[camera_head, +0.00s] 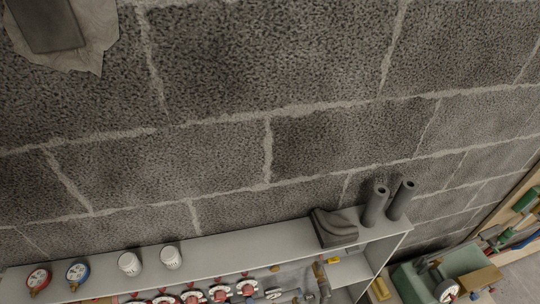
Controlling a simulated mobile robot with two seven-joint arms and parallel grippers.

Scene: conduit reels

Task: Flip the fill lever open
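Neither of my grippers is in the head view. I cannot make out a fill lever for certain. Several red and silver fittings, one of them here (219,292), sit in a row under the shelf at the bottom edge, partly cut off. A green unit with a round white-faced gauge (446,291) stands at the bottom right, also partly cut off.
A grey shelf (230,248) runs along the block wall (210,170). On it stand a red gauge (38,279), a blue gauge (77,272), two white cups (130,263) (171,257), a dark grey block (335,229) and two dark tubes (374,206) (401,200).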

